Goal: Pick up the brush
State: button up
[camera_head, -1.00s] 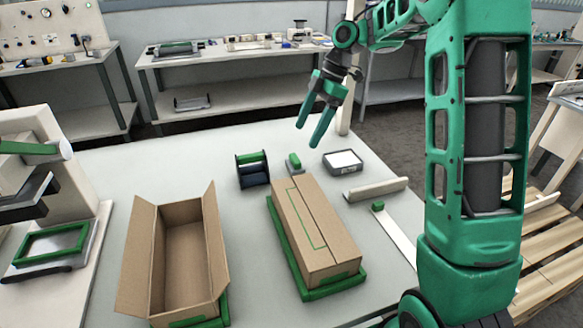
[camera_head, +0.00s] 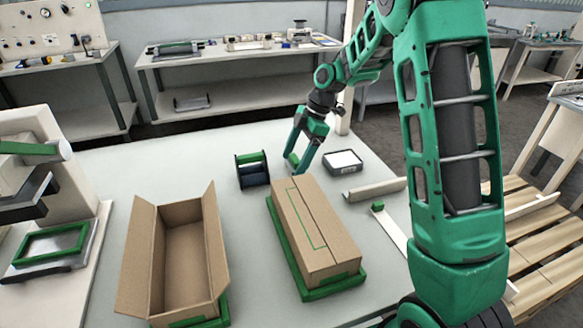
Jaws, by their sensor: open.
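My gripper (camera_head: 297,162) is open and points down at the table, just behind the closed cardboard box. Its two green fingers are at the spot of a small green and grey item, which looks like the brush. That item is now largely hidden by the fingers and cannot be told clearly from them. Whether the fingers straddle it or touch it I cannot tell.
The closed box (camera_head: 316,229) lies on a green tray in front of my gripper. A green and dark spool (camera_head: 252,170) stands to the left, a grey tray with a white top (camera_head: 343,162) to the right. An open box (camera_head: 180,255) stands at front left.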

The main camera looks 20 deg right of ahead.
aim_at(293, 159)
jog(key=c, duration=1.2)
jog(key=shift+r, duration=0.1)
jog(key=shift+r, duration=0.5)
jog(key=r, duration=0.3)
jog(key=shift+s+a+r, duration=0.25)
jog(key=shift+a, duration=0.05)
jog(key=s+a+r, duration=0.4)
jog(key=a, duration=0.1)
jog(key=s+a+r, duration=0.2)
jog(key=s+a, duration=0.1)
jog(key=shift+s+r, duration=0.1)
jog(key=shift+r, duration=0.05)
